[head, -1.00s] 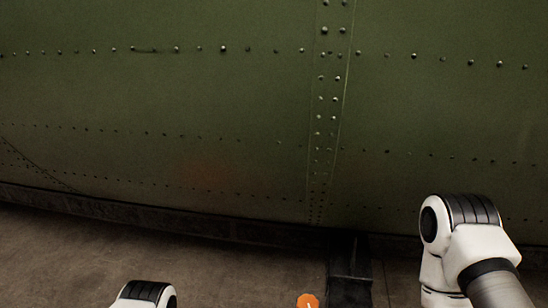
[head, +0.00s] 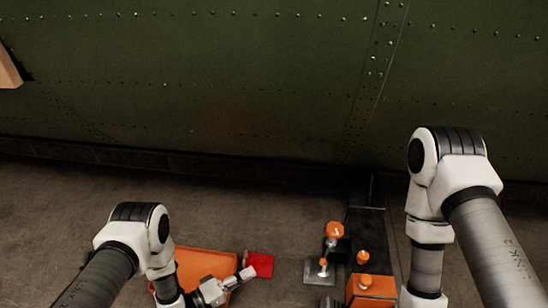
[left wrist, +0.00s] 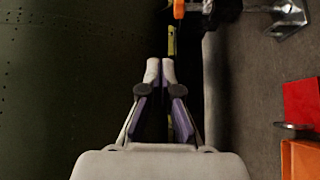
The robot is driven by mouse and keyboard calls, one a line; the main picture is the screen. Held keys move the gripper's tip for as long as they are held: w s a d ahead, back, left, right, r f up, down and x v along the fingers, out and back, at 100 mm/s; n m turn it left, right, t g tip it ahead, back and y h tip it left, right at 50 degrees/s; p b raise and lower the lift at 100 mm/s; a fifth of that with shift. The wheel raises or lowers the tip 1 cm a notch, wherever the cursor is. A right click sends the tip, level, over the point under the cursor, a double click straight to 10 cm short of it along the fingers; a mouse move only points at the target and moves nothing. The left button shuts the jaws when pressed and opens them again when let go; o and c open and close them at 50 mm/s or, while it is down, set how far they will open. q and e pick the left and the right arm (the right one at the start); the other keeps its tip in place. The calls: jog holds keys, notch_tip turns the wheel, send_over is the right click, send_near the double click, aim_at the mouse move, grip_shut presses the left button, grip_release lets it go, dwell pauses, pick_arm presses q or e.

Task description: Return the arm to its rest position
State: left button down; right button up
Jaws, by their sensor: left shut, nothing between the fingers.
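My left gripper (head: 248,274) is low in the head view, in front of the orange sheet or tray (head: 205,265) and near a red square piece (head: 260,264). In the left wrist view its two fingers (left wrist: 160,70) are together at the tips with nothing between them. My left arm (head: 140,232) is bent, with its elbow raised at lower left. My right arm (head: 450,180) hangs down at the right, and its gripper is below the picture edge.
A dark green riveted fuselage (head: 200,85) fills the back. An orange-topped tool (head: 334,231) stands by a metal plate (head: 318,272), with orange-capped items (head: 365,283) beside it. A tan block (head: 8,70) shows at the left edge. Bare floor (head: 60,190) lies at left.

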pick_arm(q)
jog(key=w+a+r+y+p, duration=0.1)
jog(key=a+r+y+p, duration=0.25)
jog(key=r+p, duration=1)
jog(key=w+a+r+y+p, duration=0.1)
jog(key=a+r+y+p, duration=0.3)
jog(key=r+p, duration=0.95)
jog(key=s+a+r+m+g+y, duration=0.1)
jog(key=s+a+g+y, duration=0.1)
jog(key=s, duration=0.5)
jog(key=s+a+r+m+g+y+p, duration=0.1)
jog(key=s+a+m+g+y, duration=0.1)
jog(key=s, duration=0.6)
jog(key=s+a+r+m+g+y+p, duration=0.1)
jog(key=s+a+g+y, duration=0.3)
jog(key=s, duration=0.4)
jog(key=shift+s+a+r+m+g, duration=0.25)
jog(key=shift+a+m+g, duration=0.35)
jog(key=shift+a+g, duration=0.4)
